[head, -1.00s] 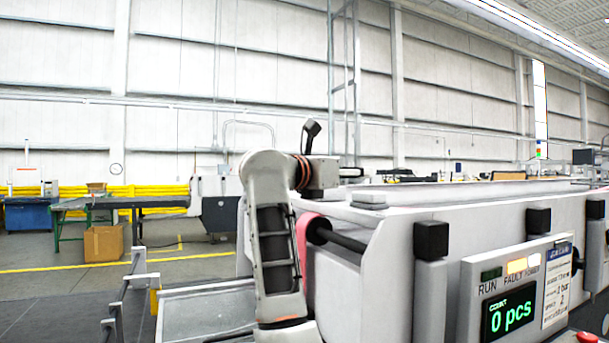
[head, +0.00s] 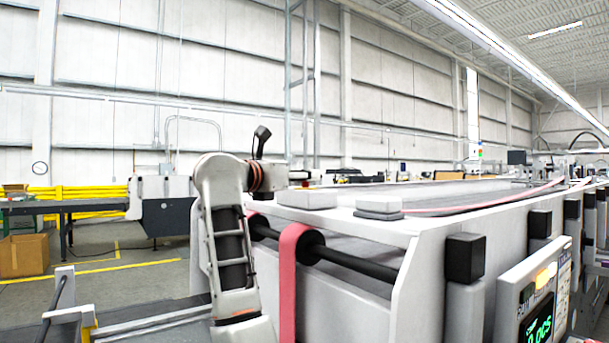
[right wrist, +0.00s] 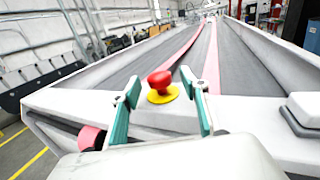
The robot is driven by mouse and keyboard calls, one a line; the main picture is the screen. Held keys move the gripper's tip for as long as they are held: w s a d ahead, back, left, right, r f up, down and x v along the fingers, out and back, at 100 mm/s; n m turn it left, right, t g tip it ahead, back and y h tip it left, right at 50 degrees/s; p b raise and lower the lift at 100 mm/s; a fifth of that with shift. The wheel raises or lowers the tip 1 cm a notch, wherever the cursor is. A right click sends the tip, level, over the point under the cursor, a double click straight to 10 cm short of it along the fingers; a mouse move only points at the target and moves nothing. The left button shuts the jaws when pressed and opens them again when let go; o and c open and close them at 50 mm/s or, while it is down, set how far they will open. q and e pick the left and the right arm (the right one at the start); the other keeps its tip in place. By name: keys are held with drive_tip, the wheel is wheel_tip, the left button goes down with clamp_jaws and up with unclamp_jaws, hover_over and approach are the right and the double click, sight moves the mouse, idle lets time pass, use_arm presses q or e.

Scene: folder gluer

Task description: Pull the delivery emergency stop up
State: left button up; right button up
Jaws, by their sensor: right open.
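The delivery emergency stop is a red mushroom button (right wrist: 160,80) on a yellow disc (right wrist: 163,95), on the white end plate of the machine in the right wrist view. My right gripper (right wrist: 160,86) is open, with a teal-padded finger on each side of the button. The fingers look apart from it; I cannot tell how deep between them it sits. In the head view my right arm rises at the machine's near-left end, and its gripper (head: 302,177) points right over the top. The button cannot be made out there. My left gripper is not in view.
A grey block (right wrist: 305,114) lies on the end plate right of the gripper. Pink belts (right wrist: 212,60) run away along the machine. A pink-belted roller (head: 293,243) and a control panel (head: 536,300) are on the near side. A cardboard box (head: 24,255) stands far left.

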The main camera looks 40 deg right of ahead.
drive_tip(key=shift+x, duration=1.2)
drive_tip(key=shift+w+d, duration=0.2)
drive_tip(key=shift+d, duration=0.3)
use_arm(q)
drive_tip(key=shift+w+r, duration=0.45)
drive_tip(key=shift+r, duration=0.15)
use_arm(e)
drive_tip(key=shift+w, duration=0.1)
